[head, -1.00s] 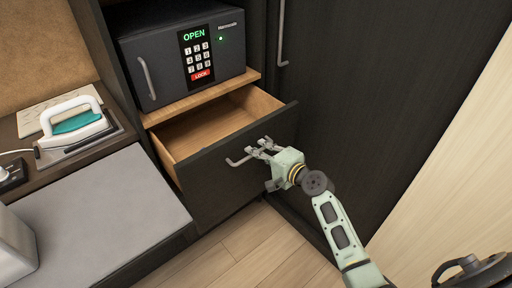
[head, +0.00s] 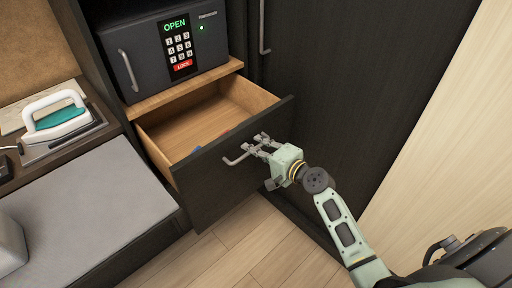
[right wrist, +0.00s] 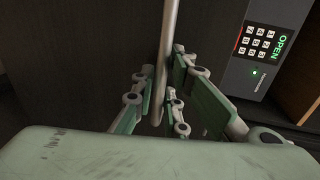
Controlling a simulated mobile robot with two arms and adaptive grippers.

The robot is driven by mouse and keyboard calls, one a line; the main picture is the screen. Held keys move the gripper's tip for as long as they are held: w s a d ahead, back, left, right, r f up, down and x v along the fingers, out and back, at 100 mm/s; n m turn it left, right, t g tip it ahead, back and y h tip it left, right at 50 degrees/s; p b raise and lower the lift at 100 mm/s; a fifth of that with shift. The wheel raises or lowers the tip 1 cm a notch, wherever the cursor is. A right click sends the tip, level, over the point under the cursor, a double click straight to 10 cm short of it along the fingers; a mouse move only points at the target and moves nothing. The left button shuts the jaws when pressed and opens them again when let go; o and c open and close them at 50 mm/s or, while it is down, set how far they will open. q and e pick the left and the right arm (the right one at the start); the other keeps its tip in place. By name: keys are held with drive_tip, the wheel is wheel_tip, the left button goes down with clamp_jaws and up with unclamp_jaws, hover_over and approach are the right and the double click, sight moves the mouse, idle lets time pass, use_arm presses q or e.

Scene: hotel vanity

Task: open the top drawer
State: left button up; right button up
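The top drawer (head: 218,188) has a dark front and a light wood inside, and it stands well open below the safe. Its grey bar handle (head: 236,159) is on the front panel. My right gripper (head: 260,145) is at the right part of this handle. In the right wrist view the handle (right wrist: 168,50) runs between the fingers of my right gripper (right wrist: 160,92), which close around it. Small blue and red bits (head: 197,149) show inside the drawer, mostly hidden by the front panel. My left gripper is not in view.
A black safe (head: 145,65) with a lit "OPEN" panel sits on the shelf above. An iron (head: 57,115) stands on the left counter, by a grey-topped bench (head: 85,205). A tall dark door (head: 350,80) is at right. Wood floor (head: 225,250) lies clear in front.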

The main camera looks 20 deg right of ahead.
drive_tip(key=shift+s, duration=0.1)
drive_tip(key=v, duration=1.2)
idle(0.4)
